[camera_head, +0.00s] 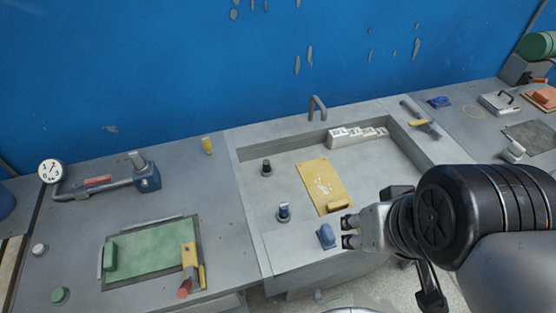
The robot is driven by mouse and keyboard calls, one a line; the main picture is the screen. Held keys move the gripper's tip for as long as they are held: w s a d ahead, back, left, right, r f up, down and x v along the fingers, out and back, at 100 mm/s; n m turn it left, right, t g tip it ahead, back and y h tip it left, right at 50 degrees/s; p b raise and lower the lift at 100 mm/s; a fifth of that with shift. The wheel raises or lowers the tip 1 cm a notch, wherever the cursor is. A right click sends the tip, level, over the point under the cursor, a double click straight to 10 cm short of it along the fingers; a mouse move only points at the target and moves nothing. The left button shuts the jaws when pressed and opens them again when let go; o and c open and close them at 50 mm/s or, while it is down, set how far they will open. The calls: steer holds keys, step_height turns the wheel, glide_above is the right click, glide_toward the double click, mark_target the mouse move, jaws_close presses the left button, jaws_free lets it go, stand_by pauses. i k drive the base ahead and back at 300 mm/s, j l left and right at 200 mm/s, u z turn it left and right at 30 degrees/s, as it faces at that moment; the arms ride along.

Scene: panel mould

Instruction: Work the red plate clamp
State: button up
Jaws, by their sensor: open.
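My gripper (349,232) is open at the front edge of the grey sink-like recess, its fingers pointing left. A small blue block (326,236) sits just left of the fingertips; I cannot tell whether they touch. A red knob-like piece (184,289) stands at the front edge of the dark frame around a green plate (150,250), far left of my gripper. It looks like the red plate clamp, but it is small and its position is hard to read. A yellow block (188,255) and thin yellow bar (202,275) are beside it.
A yellow panel (323,182) lies in the recess with dark knobs (266,167) to its left. A gauge (50,172) and a pipe with a red grip (97,180) stand at the left. A tap (317,107) stands behind. The bench between green plate and recess is clear.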

mark_target(183, 291)
steer(key=k+l+u, duration=0.15)
steer(key=k, duration=0.3)
steer(key=u, duration=1.45)
steer(key=i, duration=0.05)
